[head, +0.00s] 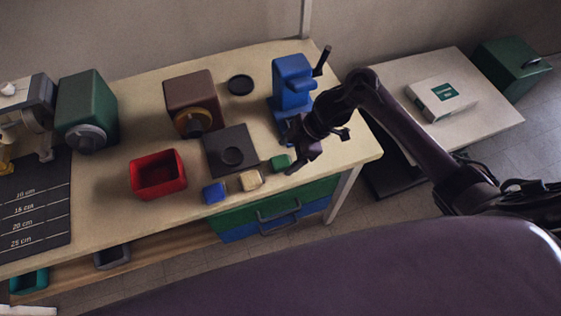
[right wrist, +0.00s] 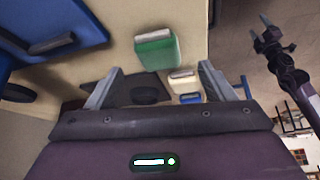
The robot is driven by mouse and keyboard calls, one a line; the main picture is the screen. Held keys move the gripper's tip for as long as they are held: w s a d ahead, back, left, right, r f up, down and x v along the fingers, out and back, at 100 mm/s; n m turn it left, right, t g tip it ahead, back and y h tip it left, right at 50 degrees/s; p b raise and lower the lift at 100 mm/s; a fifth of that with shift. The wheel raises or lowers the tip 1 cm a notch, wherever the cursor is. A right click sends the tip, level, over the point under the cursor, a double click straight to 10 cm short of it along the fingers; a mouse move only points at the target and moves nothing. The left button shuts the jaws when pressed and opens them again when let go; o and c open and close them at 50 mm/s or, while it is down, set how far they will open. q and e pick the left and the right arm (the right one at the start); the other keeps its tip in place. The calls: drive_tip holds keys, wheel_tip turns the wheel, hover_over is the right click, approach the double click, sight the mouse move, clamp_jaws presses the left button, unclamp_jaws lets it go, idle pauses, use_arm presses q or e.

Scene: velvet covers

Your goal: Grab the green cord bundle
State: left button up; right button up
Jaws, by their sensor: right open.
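The green cord bundle (head: 281,162) is a small green block-like bundle near the right front of the workbench. In the right wrist view, the green bundle (right wrist: 155,52) has a pale end band and lies beyond my open fingers, untouched. My right gripper (head: 296,158) is just right of it in the head view. Its two fingers (right wrist: 158,80) are spread wide with nothing held between them. A dark arm end (right wrist: 270,38) at the right of the wrist view looks like my left gripper; its jaw state is unclear. The head view does not show it.
A tan bundle (head: 250,180) and a blue bundle (head: 214,193) lie left of the green one. A dark square plate (head: 230,138) lies behind them. The blue press (head: 292,90) stands behind my right gripper. A red bin (head: 158,190) sits further left.

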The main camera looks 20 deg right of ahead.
sight(281, 161)
drive_tip(key=shift+x, duration=1.75)
drive_tip(key=shift+d+f, duration=0.1)
drive_tip(key=shift+d, duration=0.05)
drive_tip(key=c, duration=1)
drive_tip(key=shift+c, duration=0.2)
